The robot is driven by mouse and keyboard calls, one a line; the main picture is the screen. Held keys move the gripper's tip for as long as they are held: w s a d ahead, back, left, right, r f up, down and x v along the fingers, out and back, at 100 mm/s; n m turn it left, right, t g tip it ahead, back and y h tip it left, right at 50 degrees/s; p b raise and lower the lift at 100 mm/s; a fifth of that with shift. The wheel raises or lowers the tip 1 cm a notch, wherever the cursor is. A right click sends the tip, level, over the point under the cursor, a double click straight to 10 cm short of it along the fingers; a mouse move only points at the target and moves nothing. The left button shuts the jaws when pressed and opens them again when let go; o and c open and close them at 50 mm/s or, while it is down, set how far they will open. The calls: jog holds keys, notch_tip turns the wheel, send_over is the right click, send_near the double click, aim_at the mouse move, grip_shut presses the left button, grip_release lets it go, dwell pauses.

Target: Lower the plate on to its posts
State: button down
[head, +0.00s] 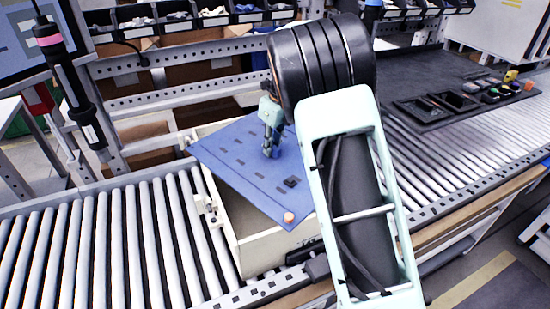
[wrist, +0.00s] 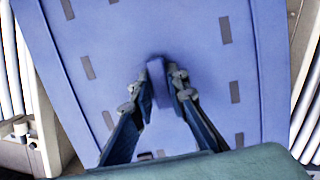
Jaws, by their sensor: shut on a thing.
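The blue plate (head: 235,160) with dark slots is over the open cream box (head: 240,235) on the roller conveyor. It sits turned relative to the box, with one corner past the box's left wall. My gripper (head: 270,150) points down at the plate's middle. In the wrist view my gripper (wrist: 161,85) is shut on a small blue upright handle (wrist: 157,70) on the plate (wrist: 150,30). An orange knob (head: 289,217) and a small black piece (head: 291,181) are near the plate's front right part. The posts are hidden, and I cannot tell the gap between plate and box.
Rollers (head: 90,240) are clear to the left of the box. A black screwdriver (head: 68,75) hangs at upper left. A dark mat (head: 450,85) with trays lies to the right. Parts bins (head: 200,18) line the back.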

jog(key=shift+s+d+f, duration=0.1)
jog(key=shift+s+f, duration=0.1)
jog(key=shift+f, duration=0.1)
jog(key=r+p, duration=0.4)
jog(key=r, duration=0.1)
jog(key=r+p, duration=0.2)
jog(key=p, duration=0.1)
jog(key=shift+w+r, duration=0.2)
jog(key=shift+w, duration=0.05)
jog(key=p, duration=0.1)
jog(key=m+p, duration=0.1)
jog(key=p, duration=0.1)
jog(key=shift+a+r+m, duration=0.2)
jog(key=shift+r+m, duration=0.05)
jog(key=shift+m, duration=0.05)
jog(key=m+p, duration=0.2)
jog(key=p, duration=0.1)
jog(key=shift+d+f+m+h+p, duration=0.1)
jog(key=shift+f+m+h+p, duration=0.1)
jog(key=shift+m+h+p, duration=0.1)
jog(key=shift+f, duration=0.7)
notch_tip(320, 180, down, 20)
jog(key=b, duration=0.9)
jog(key=shift+f+b, duration=0.1)
jog(key=shift+b, duration=0.25)
jog(key=shift+w+f, duration=0.1)
jog(key=shift+f, duration=0.3)
